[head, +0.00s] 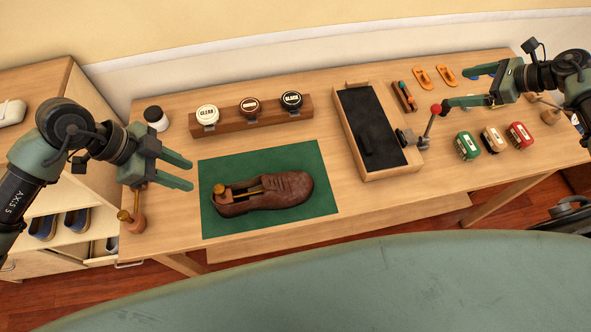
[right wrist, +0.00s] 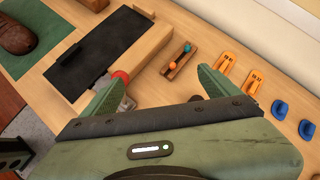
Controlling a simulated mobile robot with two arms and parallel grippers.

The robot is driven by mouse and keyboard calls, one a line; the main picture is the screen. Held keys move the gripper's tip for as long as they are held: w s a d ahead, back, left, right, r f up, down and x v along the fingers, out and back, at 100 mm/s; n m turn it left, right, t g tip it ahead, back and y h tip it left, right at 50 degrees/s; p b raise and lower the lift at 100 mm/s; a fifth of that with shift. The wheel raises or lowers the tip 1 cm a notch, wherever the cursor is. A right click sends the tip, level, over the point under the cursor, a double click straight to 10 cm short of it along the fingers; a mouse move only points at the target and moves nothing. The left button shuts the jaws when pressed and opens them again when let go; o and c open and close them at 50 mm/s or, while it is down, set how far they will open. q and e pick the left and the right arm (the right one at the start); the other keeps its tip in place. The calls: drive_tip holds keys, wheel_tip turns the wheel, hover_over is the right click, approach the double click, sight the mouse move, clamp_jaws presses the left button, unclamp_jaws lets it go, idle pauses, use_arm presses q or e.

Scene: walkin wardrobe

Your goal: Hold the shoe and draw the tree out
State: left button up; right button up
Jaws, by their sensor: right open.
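The brown leather shoe (head: 283,193) lies on a green mat (head: 315,165), toe to the right. Its toe end also shows in the right wrist view (right wrist: 17,36). The shoe tree (head: 241,188), wood with a brass-coloured rod, sits inside the shoe's opening; its front part is hidden. My left gripper (head: 190,172) is open and empty, left of the shoe and apart from it. My right gripper (head: 456,88) is open and empty over the right of the bench, far from the shoe; it also shows in the right wrist view (right wrist: 160,88).
A black-topped wooden tray (head: 345,95) with a red-knobbed lever (head: 435,108) stands right of the mat. Polish tins in a rack (head: 250,119) stand behind it. Several brushes (head: 493,139) and orange pieces (head: 422,77) lie at right. A wooden-knobbed item (head: 137,222) stands at the left edge.

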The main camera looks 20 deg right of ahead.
drive_tip(key=a+r+n+g+y, duration=0.2)
drive_tip(key=a+r+n+y, duration=0.15)
drive_tip(key=a, duration=0.75)
drive_tip(key=n+g+y, duration=0.5)
drive_tip(key=n+g, duration=0.1)
approach(268, 188)
drive_tip(key=shift+s+a+r+m, duration=0.15)
drive_tip(key=shift+a+r, duration=0.1)
drive_tip(key=shift+a, duration=0.35)
drive_tip(key=shift+a+r+m, duration=0.1)
drive_tip(key=shift+a+r, duration=0.2)
drive_tip(key=shift+a, duration=0.3)
drive_tip(key=x, duration=0.7)
drive_tip(key=shift+a+f, duration=0.15)
drive_tip(key=shift+a, duration=0.1)
